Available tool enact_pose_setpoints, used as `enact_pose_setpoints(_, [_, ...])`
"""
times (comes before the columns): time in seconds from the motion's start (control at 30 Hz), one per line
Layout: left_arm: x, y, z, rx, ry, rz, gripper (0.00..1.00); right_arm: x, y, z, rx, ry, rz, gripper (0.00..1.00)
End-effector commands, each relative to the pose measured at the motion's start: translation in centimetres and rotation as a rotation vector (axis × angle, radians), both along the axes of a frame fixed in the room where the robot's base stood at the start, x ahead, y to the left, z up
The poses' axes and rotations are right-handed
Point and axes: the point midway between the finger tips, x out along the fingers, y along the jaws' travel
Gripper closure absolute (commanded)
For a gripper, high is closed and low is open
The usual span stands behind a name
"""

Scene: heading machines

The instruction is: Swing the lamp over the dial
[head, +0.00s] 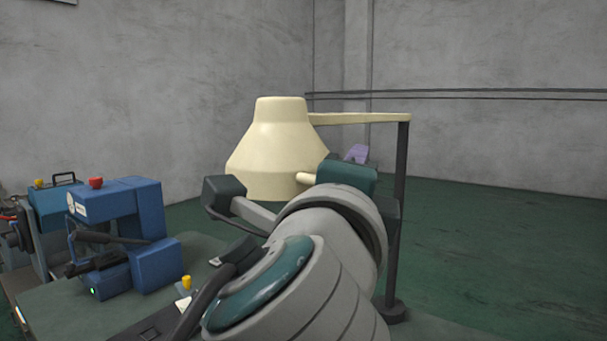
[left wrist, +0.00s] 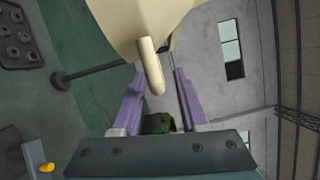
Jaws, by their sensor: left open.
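The lamp has a cream bell-shaped shade (head: 275,150) on a cream arm (head: 365,118), carried by a dark upright post (head: 399,200). A short cream peg handle (head: 306,178) sticks out from the shade's lower side. My left gripper (head: 357,154) is close to the handle, just right of the shade in the head view. In the left wrist view, the purple fingers of my left gripper (left wrist: 160,82) are spread, with the handle (left wrist: 151,68) showing between them; contact cannot be told. I cannot make out the dial. My right gripper is not in view.
A blue machine (head: 155,262) with a red button (head: 96,183) stands at left on a grey-green bench top (head: 55,290). A yellow knob (head: 186,282) sits nearer. My arm hides much of the bench. Green floor (head: 490,250) is open at right.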

Motion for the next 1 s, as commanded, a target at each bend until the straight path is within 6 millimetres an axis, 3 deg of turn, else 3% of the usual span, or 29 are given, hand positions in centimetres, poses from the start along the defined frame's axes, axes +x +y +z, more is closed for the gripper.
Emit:
enact_pose_setpoints(0.37, [-0.8, 0.3, -0.2, 0.000, 0.001, 0.003, 0.55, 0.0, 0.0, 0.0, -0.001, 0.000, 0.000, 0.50])
enact_pose_setpoints(0.8, [-7.7, 2.4, -0.8, -0.002, 0.002, -0.001, 0.55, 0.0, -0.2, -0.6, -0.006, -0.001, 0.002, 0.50])
enact_pose_setpoints(1.0, [-9.3, 2.9, -0.8, -0.001, 0.000, 0.000, 0.55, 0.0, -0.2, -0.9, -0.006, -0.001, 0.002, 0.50])
